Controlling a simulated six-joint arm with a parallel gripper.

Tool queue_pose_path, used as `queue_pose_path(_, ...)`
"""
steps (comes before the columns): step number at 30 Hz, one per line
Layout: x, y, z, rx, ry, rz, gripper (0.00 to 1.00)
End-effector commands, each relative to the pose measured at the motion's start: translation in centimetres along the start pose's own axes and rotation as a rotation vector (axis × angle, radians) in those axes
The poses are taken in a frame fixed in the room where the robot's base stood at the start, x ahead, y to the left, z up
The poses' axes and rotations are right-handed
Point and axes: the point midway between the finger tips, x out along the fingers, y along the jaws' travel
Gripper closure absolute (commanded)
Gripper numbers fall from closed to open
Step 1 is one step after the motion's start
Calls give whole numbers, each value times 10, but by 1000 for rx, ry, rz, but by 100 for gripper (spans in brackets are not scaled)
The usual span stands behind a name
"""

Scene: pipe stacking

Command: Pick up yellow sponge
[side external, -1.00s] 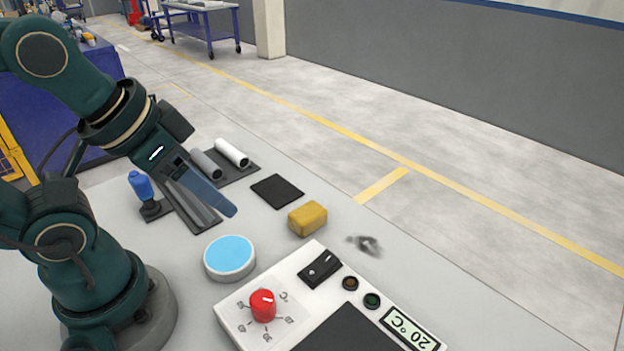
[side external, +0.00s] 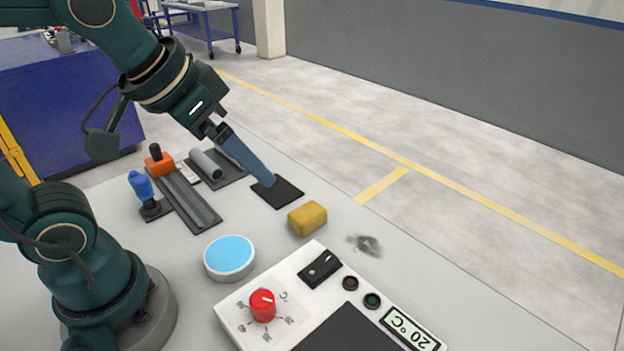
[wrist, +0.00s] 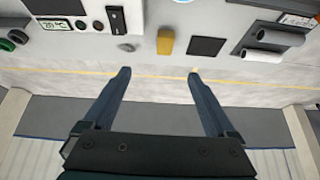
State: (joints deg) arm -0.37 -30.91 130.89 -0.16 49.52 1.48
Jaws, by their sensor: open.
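The yellow sponge (side external: 307,218) lies on the grey table, between the black square pad and the white control panel. It also shows in the wrist view (wrist: 166,41), above the gap between my fingers. My gripper (side external: 268,182) has long blue fingers and is above the table near the black pad, up and left of the sponge in the side view. In the wrist view my gripper (wrist: 159,72) is spread wide with nothing between its fingertips. The sponge is apart from the fingers and fully visible.
The black pad (side external: 289,194) lies beside the sponge. A dark smudge (side external: 368,246) marks the table to its right. The control panel (side external: 284,280) with a red knob and a round blue-topped dish (side external: 229,257) are nearer.

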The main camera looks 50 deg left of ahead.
Motion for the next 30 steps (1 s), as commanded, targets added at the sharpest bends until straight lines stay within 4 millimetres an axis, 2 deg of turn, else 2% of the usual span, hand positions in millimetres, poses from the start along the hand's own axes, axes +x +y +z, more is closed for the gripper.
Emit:
queue_pose_path(1,7,-1,-11,1,-23,-1,9)
queue_pose_path(6,37,-4,-42,3,-88,-2,9)
queue_pose_path(13,97,-10,-62,-2,-208,-1,9)
queue_pose_path(18,142,-13,-57,-9,-305,1,9)
queue_pose_path(21,160,-14,-48,-14,-356,3,9)
queue_pose_path(30,187,-15,-27,-19,-417,5,9)
